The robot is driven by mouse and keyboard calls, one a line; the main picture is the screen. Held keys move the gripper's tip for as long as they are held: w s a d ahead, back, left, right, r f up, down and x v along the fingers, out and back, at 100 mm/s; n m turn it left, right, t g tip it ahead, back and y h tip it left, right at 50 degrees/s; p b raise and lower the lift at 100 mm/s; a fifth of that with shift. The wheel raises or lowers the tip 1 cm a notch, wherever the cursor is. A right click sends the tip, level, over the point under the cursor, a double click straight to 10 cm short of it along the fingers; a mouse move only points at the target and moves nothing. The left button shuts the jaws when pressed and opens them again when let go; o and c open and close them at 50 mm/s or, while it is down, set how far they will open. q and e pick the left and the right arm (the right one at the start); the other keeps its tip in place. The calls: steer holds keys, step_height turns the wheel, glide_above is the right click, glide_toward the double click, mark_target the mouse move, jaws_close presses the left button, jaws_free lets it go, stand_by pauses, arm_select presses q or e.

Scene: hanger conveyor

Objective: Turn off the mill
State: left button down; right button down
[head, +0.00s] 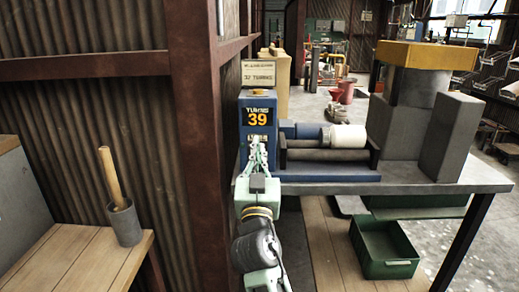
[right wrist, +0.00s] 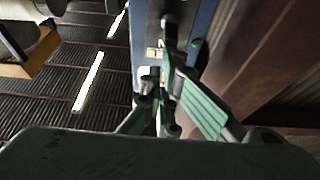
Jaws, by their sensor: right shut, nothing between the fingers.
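The mill is a blue machine on a grey table, with an upright blue housing (head: 257,101) that shows an orange 39. A blue motor and a white cylinder (head: 347,136) lie to the right of the housing. My right gripper (head: 257,146) is shut and empty, with its fingertips in front of the housing's lower face. They hide part of that face. In the right wrist view the fingers (right wrist: 168,75) are close to the blue-edged panel, beside small pale plates (right wrist: 153,53). I cannot tell whether they touch. My left gripper is not in view.
A rusty post (head: 195,130) and corrugated wall stand close to the left of my right arm. A wooden bench with a grey cup (head: 124,224) holding a wooden handle is at the left. A green bin (head: 384,249) sits under the grey table (head: 440,178).

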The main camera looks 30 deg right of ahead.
steer(key=shift+r, duration=4.95)
steer(key=shift+f, duration=0.1)
